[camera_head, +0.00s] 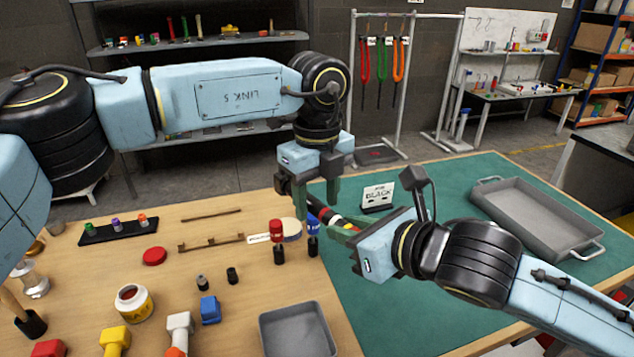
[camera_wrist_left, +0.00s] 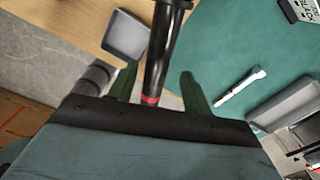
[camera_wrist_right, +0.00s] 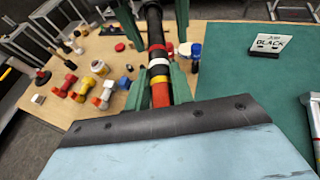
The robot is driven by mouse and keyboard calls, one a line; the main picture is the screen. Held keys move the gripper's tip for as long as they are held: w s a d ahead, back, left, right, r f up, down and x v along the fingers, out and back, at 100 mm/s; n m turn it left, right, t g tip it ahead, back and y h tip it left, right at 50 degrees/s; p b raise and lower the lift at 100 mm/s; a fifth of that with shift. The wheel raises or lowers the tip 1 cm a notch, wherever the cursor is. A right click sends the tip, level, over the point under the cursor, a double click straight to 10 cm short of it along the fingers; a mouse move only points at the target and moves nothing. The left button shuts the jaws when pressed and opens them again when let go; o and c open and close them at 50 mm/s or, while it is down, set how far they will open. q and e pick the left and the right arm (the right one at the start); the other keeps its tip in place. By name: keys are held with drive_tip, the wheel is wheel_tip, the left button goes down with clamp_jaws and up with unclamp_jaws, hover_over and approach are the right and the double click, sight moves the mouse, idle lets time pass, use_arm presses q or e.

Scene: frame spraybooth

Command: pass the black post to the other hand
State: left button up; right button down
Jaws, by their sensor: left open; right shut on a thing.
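The black post (camera_wrist_right: 157,62), with red, white and yellow bands, is held in my right gripper (camera_wrist_right: 158,88), whose green fingers are shut on it. In the head view my right gripper (camera_head: 346,236) is above the green mat, the post's banded part (camera_head: 322,218) showing beside its fingers. My left gripper (camera_head: 305,192) is open close to the post's other end. In the left wrist view the post (camera_wrist_left: 163,50) lies between the spread fingers of my left gripper (camera_wrist_left: 160,88), with gaps visible on both sides. Contact with the left fingers is not visible.
A card reading BLACK (camera_head: 379,196) stands on the green mat (camera_head: 395,310). A grey tray with handles (camera_head: 540,222) lies at the right. A smaller grey tray (camera_head: 299,330), a jar (camera_head: 133,303) and several stamps and coloured blocks occupy the wooden table (camera_head: 205,275).

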use_arm(q)
clamp_jaws()
use_arm(e)
drive_tip(key=shift+s+a, duration=0.1)
drive_tip(key=c, duration=1.1)
unclamp_jaws()
